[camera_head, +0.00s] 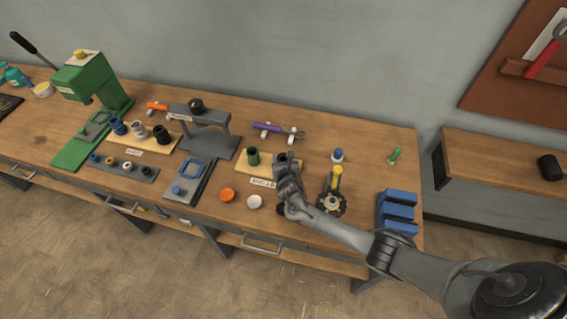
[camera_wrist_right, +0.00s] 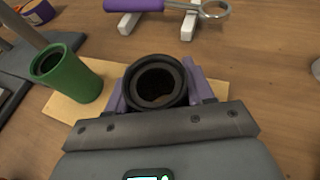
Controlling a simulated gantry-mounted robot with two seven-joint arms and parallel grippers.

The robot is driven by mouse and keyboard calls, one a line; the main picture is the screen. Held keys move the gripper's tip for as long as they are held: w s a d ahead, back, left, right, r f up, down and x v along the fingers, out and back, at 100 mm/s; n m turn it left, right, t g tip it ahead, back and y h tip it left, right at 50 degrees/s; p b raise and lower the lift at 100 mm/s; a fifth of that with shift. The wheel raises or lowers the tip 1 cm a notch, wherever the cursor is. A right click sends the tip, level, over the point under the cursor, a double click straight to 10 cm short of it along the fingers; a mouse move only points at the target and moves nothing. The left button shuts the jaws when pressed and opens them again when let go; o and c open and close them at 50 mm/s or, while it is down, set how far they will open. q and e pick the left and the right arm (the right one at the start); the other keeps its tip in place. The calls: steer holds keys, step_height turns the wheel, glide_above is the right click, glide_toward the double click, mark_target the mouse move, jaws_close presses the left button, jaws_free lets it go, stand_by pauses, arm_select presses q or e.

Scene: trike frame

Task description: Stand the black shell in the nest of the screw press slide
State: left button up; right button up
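The black shell (camera_wrist_right: 157,84) is a hollow black cylinder, open at the top, seen between my right gripper's purple fingers in the right wrist view. In the head view the shell (camera_head: 281,157) stands upright at the right end of a labelled wooden board. My right gripper (camera_head: 284,163) is closed around it, with no gap showing beside the shell. The grey screw press (camera_head: 208,119) stands left of this, with a black knob on top. Its slide (camera_head: 180,201) reaches toward the front edge and carries a blue-outlined nest (camera_head: 194,170). My left gripper is out of view.
A green shell (camera_wrist_right: 72,75) stands on the board beside the black one. Orange (camera_head: 227,195) and white caps (camera_head: 254,202) lie in front. A purple-handled tool (camera_head: 267,127) rests behind. A yellow-handled fixture (camera_head: 334,190) and blue rack (camera_head: 397,209) stand to the right.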

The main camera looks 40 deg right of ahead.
steer(key=c, duration=0.6)
steer(key=shift+r, duration=0.1)
